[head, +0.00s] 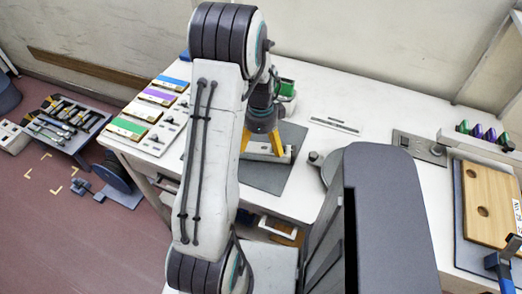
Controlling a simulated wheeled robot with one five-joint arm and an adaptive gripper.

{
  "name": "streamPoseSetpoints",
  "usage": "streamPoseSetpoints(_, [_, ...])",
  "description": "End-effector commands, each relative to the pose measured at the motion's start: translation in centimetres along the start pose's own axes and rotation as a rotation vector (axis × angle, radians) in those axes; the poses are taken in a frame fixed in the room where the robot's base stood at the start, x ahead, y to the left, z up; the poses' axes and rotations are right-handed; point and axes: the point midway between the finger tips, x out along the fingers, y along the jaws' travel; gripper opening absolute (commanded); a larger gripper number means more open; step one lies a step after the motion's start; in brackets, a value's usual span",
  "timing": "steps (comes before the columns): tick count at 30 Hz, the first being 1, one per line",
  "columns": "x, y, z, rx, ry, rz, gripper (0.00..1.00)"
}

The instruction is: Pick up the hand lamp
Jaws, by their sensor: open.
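My gripper (261,147) points down over a dark grey mat (265,182) on the white bench. Its orange fingers are apart, one on each side of the middle of a pale, long object (284,156) lying on the mat. This object may be the hand lamp, but my gripper and arm hide much of it, so I cannot be sure. I cannot tell whether the fingers touch it.
Blue, purple and green-topped boxes (128,127) stand at the bench's left end. A green item (286,88) is behind my gripper. A wooden board (488,201) lies at the right. A tool tray (66,124) stands at the far left, off the bench.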

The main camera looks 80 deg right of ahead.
Motion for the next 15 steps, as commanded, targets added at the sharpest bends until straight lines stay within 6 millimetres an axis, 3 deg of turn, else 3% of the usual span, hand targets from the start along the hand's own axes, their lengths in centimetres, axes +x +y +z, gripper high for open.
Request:
streamPoseSetpoints(6, [2.6, 0.2, -0.3, 0.000, 0.000, 0.004, 0.94])
streamPoseSetpoints(15, [3.6, 0.2, -0.3, -0.001, 0.000, 0.001, 0.94])
